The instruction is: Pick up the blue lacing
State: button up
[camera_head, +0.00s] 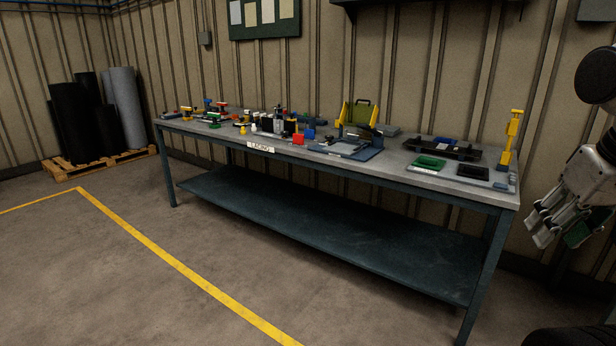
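The workbench (300,161) carries a white label that seems to read "LACING" on its front edge. Several small blue things lie on it: a small blue piece (310,134) beside a red piece near the middle, and a blue item in the black tray at the right. They are too small for me to tell which is the blue lacing. My gripper (558,232) hangs at the right edge, in front of and apart from the bench. A green patch shows by its fingers; I cannot tell whether it is held or behind.
Small coloured tools crowd the bench's left half. A yellow-sided device (357,113), black tray (443,149), green block (429,163) and yellow upright tool (511,140) stand farther right. The lower shelf (330,225) is empty. Dark rolls (72,120) stand on a pallet at left. The front floor is clear.

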aim_at(309, 135)
jog(key=i+j+u, duration=0.2)
jog(key=i+u, duration=0.75)
jog(key=i+l+u, duration=0.15)
jog(key=i+u, duration=0.5)
jog(key=i, duration=0.8)
jog(key=i+z, duration=0.55)
jog(key=z, duration=0.15)
jog(key=i+j+z, duration=0.1)
jog(key=i+z, duration=0.2)
jog(key=i+l+z, duration=0.15)
jog(key=i+z, duration=0.95)
jog(key=z, duration=0.2)
